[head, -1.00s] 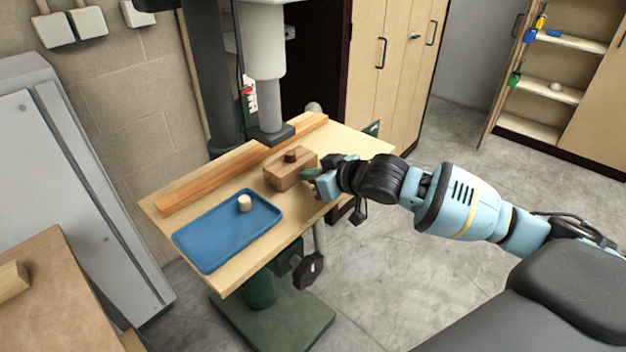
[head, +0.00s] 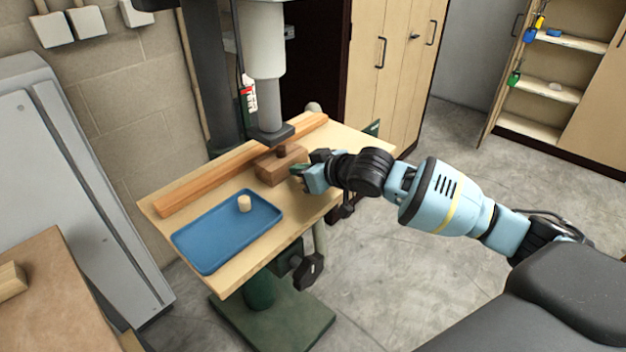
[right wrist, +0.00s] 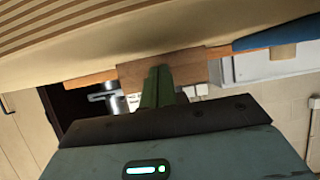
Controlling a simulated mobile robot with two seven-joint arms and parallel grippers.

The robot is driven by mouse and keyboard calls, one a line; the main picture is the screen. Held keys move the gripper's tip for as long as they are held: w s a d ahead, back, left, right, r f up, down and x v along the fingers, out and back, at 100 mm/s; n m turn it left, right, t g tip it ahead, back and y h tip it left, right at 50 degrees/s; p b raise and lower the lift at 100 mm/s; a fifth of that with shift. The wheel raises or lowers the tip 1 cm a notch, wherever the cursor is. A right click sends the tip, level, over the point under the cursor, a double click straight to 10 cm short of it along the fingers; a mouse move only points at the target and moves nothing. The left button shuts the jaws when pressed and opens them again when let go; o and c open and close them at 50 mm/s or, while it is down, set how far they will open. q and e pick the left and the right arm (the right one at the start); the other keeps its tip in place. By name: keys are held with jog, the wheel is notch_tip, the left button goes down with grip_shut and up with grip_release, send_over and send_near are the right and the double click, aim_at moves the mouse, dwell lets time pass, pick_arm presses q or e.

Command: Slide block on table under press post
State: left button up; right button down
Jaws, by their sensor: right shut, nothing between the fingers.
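A brown wooden block (head: 278,170) with a darker peg (head: 282,150) on top sits on the wooden press table (head: 300,215), against or very near the long wooden fence. The peg is beneath or just in front of the press post (head: 270,130) and its dark foot; exact alignment is unclear. My right gripper (head: 300,175) is shut and empty, its tips at the block's near right side, apparently touching it. In the right wrist view the green fingers (right wrist: 158,88) lie against the block (right wrist: 190,68). My left gripper is not in view.
A blue tray (head: 190,262) with a small light wooden cylinder (head: 244,203) lies at the table's left front. The orange-brown fence (head: 200,187) runs along the back. A grey cabinet (head: 70,180) stands at left. Table room is free right of the block.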

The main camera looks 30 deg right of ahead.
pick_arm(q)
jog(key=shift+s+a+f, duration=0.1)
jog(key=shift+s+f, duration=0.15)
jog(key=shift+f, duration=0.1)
pick_arm(e)
jog(key=shift+w+a, duration=0.3)
jog(key=shift+w, duration=0.35)
jog(key=shift+w+a, duration=0.25)
jog(key=shift+w, duration=0.35)
jog(key=shift+w, duration=0.1)
